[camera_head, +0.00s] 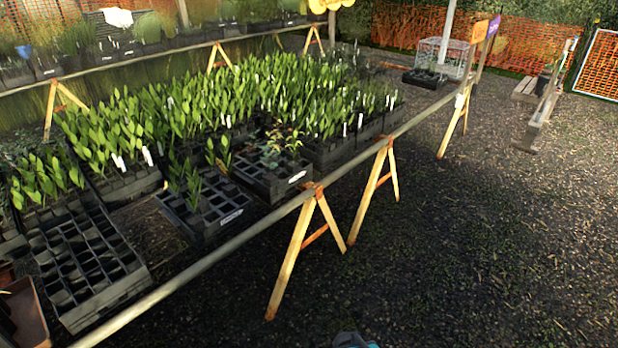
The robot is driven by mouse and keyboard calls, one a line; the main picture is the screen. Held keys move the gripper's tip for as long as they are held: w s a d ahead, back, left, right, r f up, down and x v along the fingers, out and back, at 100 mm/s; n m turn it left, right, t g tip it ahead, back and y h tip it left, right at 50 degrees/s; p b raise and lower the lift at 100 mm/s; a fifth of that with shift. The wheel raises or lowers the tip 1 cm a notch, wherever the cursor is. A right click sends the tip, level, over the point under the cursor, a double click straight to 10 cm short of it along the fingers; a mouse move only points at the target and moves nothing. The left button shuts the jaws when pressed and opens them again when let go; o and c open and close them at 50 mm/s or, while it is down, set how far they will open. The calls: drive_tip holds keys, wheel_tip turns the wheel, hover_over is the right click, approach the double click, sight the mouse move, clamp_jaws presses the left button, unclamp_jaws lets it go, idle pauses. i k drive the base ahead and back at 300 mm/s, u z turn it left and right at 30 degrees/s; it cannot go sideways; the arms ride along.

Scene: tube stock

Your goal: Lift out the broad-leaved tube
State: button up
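Plants in small black tubes stand in black trays on the railed bench. A low plant with broad blue-green leaves (270,157) sits in the near tray (292,181), beside a reddish, finer-leaved plant (287,138). To its left, a mostly empty tray (230,217) holds upright narrow-leaved plants (186,184) at its left side. I cannot tell for sure which single tube is the broad-leaved one; the tube bodies are hidden in the cells. My gripper is not in view; only a small grey and teal part, probably of my arm, shows at the bottom edge.
An empty celled tray (88,262) lies at the left. Dense green seedlings (290,90) fill the trays behind. A long rail (245,229) on wooden trestles (294,255) runs along the bench's near side. The gravel ground (480,250) at right is open.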

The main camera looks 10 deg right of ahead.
sight(292, 165)
drive_tip(key=k, duration=0.3)
drive_tip(key=u, duration=0.15)
drive_tip(key=i, duration=0.95)
drive_tip(key=z, duration=1.45)
drive_tip(key=k, duration=0.15)
drive_tip(key=u, duration=3.2)
